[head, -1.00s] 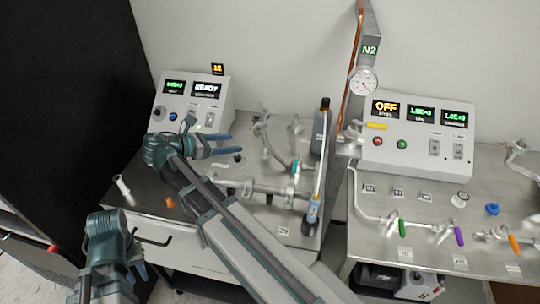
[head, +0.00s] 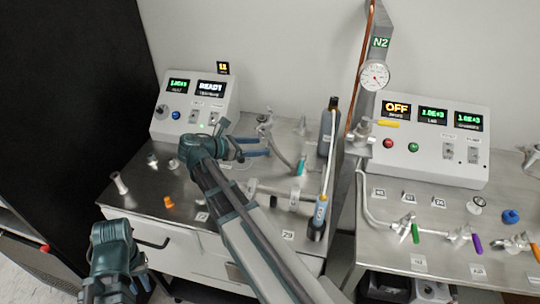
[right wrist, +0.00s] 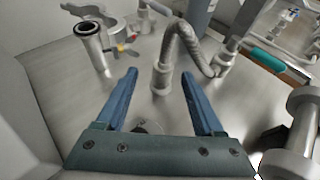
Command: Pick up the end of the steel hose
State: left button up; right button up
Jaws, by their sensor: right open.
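The steel hose (head: 280,150) is a grey ribbed, bent tube on the left bench. In the right wrist view the steel hose (right wrist: 183,38) arches up and comes down at its near end (right wrist: 162,78), a metal collar. My right gripper (right wrist: 158,75) is open, its blue fingers to either side of that end in the picture. I cannot tell whether the fingertips reach it in depth. In the head view my right gripper (head: 268,147) is just left of the hose. My left gripper (head: 142,284) is low at the left, away from the hose, its jaws unclear.
A metal tube with a dark opening (right wrist: 88,32) stands left of the fingers. A teal handle (right wrist: 268,60) and a flanged metal pipe (right wrist: 300,130) are to the right. A control box (head: 195,105) stands behind.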

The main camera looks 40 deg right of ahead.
aim_at(270, 148)
jog(key=shift+s+d+f+b, duration=0.25)
jog(key=shift+d+f+b, duration=0.4)
jog(key=shift+d, duration=0.3)
jog(key=shift+s+d+f+b, duration=0.25)
jog(key=shift+d+f+b, duration=0.4)
jog(key=shift+d, duration=0.3)
jog(key=shift+d+f, duration=0.1)
jog(key=shift+d, duration=0.4)
jog(key=shift+c, duration=0.3)
grip_shut()
